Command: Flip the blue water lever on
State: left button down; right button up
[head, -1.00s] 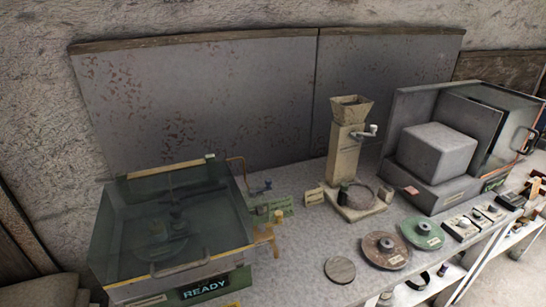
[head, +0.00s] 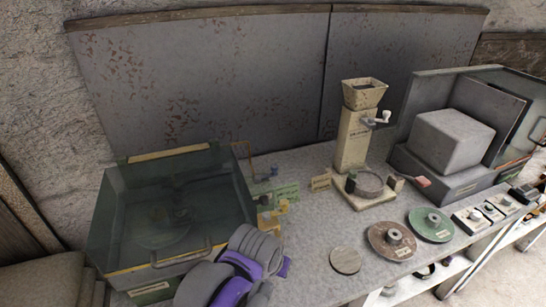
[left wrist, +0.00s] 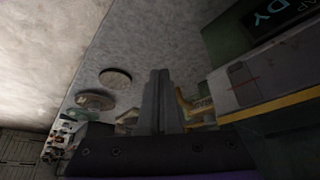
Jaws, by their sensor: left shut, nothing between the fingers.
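The small blue lever (head: 273,171) sits on the brass pipe fitting behind the right side of the glass-walled machine (head: 165,215), in the head view. A green label plate (head: 286,194) stands just in front of it. My left arm, grey and purple, rises from the bottom of the head view beside the machine's front right corner; its fingertips cannot be made out there. In the left wrist view my left gripper (left wrist: 160,98) is shut and empty, its fingers close together over the worktop. The blue lever cannot be made out in the wrist view. My right gripper is not in view.
A yellow tap (head: 274,214) stands at the machine's right side, near my left arm. A hopper grinder (head: 355,140), a brown disc (head: 392,241), a green disc (head: 430,224) and a round grey plate (head: 345,260) lie to the right. The worktop between tap and plate is clear.

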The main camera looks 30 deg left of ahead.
pick_arm(q)
jog(key=w+a+r+n, duration=0.1)
jog(key=w+a+r, duration=0.2)
jog(key=w+r, duration=0.3)
jog(key=w+a+r+n+g+y+p, duration=0.1)
jog(key=w+a+r, duration=0.2)
jog(key=w, duration=0.5)
jog(key=w+a+r+n, duration=0.2)
jog(key=w+a+r, duration=0.1)
jog(key=w+r, duration=0.3)
jog(key=w+a+n+g+y+p, duration=0.1)
jog(key=w+a+n, duration=0.2)
jog(key=w+a, duration=0.6)
jog(key=shift+w+a+r, duration=0.3)
jog(key=shift+w+a, duration=0.05)
jog(key=shift+w, duration=0.5)
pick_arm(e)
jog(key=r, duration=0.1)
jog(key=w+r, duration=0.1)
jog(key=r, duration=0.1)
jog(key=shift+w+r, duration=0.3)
